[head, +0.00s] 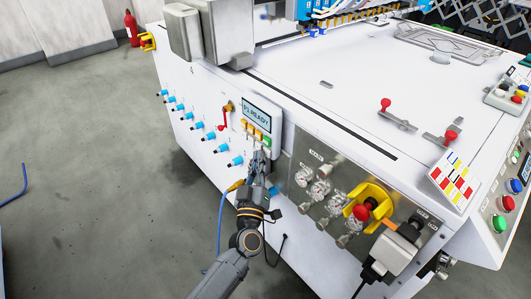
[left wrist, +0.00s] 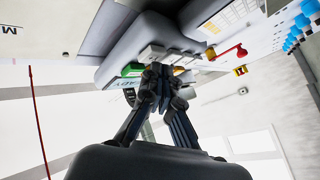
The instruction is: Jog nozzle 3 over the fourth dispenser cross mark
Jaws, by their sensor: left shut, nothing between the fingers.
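The control panel's display (head: 257,116) appears to read "READY". Below it sit a row of yellow buttons (head: 250,130) and a green button (head: 267,141). My left gripper (head: 262,157) is shut and empty, its tips just below the green button. In the left wrist view the shut fingertips (left wrist: 157,70) are close to the green button (left wrist: 132,70) and the pale button blocks (left wrist: 152,54); contact cannot be told. The blue nozzle units (head: 318,28) hang at the top of the head view. Which is nozzle 3, and the cross marks, cannot be made out. My right gripper is not in view.
A red lever (head: 223,120) and several blue knobs (head: 196,125) are left of the panel. Gauges (head: 320,187) and a yellow-guarded red knob (head: 362,212) are to the right. Red-knobbed handles (head: 385,104) stand on the white machine top (head: 330,110).

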